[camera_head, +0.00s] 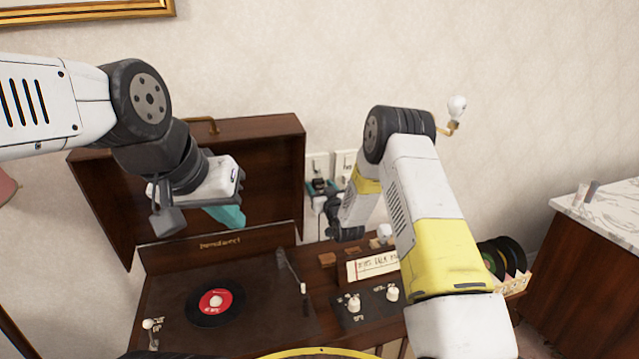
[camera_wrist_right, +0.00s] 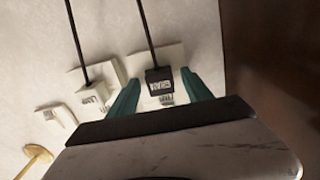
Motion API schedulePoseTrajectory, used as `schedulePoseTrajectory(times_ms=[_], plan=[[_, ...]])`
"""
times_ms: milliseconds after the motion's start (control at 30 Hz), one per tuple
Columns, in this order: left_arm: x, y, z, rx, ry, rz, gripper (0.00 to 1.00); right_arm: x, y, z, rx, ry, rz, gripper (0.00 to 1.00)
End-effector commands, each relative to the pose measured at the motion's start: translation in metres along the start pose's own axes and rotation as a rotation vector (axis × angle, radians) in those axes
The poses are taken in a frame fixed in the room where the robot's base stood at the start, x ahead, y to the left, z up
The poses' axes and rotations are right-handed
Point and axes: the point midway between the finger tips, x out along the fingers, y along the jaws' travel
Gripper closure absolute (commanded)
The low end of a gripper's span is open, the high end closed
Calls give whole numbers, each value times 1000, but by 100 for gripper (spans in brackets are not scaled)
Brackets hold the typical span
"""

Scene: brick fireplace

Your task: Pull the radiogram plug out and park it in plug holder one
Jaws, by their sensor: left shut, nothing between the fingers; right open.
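In the right wrist view, a black plug (camera_wrist_right: 158,80) with a pale label and a cord stands at a wall socket plate (camera_wrist_right: 172,54). The label is too small to read. My right gripper (camera_wrist_right: 161,77) is open, with its teal fingers on either side of this plug. A second plug (camera_wrist_right: 92,96), pale with a black cord, is at the plate beside it. In the head view, the dark plug (camera_head: 320,184) and my right gripper (camera_head: 314,188) are at the wall behind the radiogram (camera_head: 250,318). My left gripper (camera_head: 230,216) is shut and empty before the raised lid. I cannot make out plug holder one.
The radiogram's raised lid (camera_head: 285,150) stands left of the sockets. A record (camera_head: 216,302), knobs and a paper label (camera_head: 374,266) are on its top. A wall lamp (camera_head: 457,110), a record crate (camera_head: 515,285) and a marble-topped cabinet (camera_head: 610,205) are to the right.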

Motion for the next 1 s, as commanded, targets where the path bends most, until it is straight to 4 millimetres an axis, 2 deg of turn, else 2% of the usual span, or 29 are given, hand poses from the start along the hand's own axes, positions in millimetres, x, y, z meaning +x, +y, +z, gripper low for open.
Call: schedulePoseTrajectory(times_ms=[300,367,600,1000], plan=[[0,0,0,0,0,0,100,0,0,0,0,0,0,42],[0,0,0,0,0,0,100,0,0,0,0,0,0,52],[0,0,0,0,0,0,100,0,0,0,0,0,0,99],[0,0,0,0,0,0,100,-5,0,0,0,1,1,100]])
